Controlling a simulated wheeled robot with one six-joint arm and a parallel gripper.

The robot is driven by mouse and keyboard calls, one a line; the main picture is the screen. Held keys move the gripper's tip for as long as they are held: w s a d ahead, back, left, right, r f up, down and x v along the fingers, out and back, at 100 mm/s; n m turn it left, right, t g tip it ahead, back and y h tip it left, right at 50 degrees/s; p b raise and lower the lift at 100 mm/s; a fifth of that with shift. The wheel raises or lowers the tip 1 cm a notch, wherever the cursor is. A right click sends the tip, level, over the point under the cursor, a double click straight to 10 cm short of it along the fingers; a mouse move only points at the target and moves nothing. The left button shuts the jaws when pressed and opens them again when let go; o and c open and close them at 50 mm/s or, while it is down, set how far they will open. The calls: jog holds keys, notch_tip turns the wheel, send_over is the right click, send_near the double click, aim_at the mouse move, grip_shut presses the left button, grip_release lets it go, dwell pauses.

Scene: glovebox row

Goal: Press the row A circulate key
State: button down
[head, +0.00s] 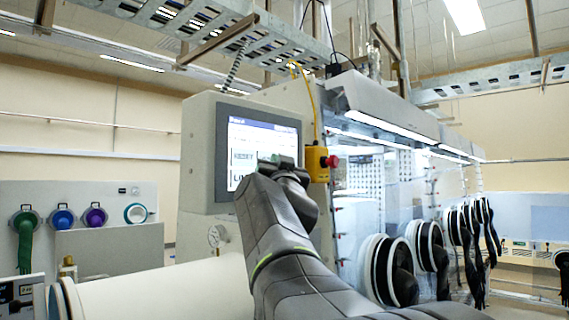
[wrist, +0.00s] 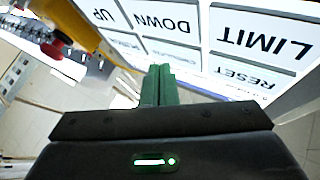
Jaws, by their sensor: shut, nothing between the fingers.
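The touch panel screen (head: 250,138) is lit in a grey housing on the end of the glovebox in the head view. My arm reaches up in front of it and covers its lower right part. The wrist view shows the screen upside down, with large white keys reading LIMIT (wrist: 265,38), DOWN UP (wrist: 155,22) and RESET (wrist: 243,74). No key reading circulate is legible. My gripper (wrist: 160,72) has its green fingers together and empty, in front of the screen's edge. I cannot tell whether the fingertips touch it.
A yellow box with a red emergency button (head: 331,161) sits just right of the screen; it also shows at upper left in the wrist view (wrist: 55,48). Several black glove ports (head: 385,270) line the glovebox front at right. A white cylinder (head: 165,295) lies below left.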

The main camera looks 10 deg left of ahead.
jog(key=shift+s+d, duration=0.1)
jog(key=shift+d, duration=0.1)
jog(key=s+d+b, duration=0.2)
jog(key=b, duration=0.1)
jog(key=d+b, duration=0.1)
jog(key=d, duration=0.1)
jog(key=shift+s+d+b, duration=0.1)
jog(key=shift+s+b, duration=0.25)
jog(key=shift+s, duration=0.05)
dwell(0.9)
jog(key=w+a+p, duration=0.1)
jog(key=p, duration=0.2)
jog(key=shift+w+a+r+p, duration=0.15)
jog(key=shift+a+r+p, duration=0.05)
jog(key=shift+p, duration=0.15)
jog(key=shift+p, duration=0.8)
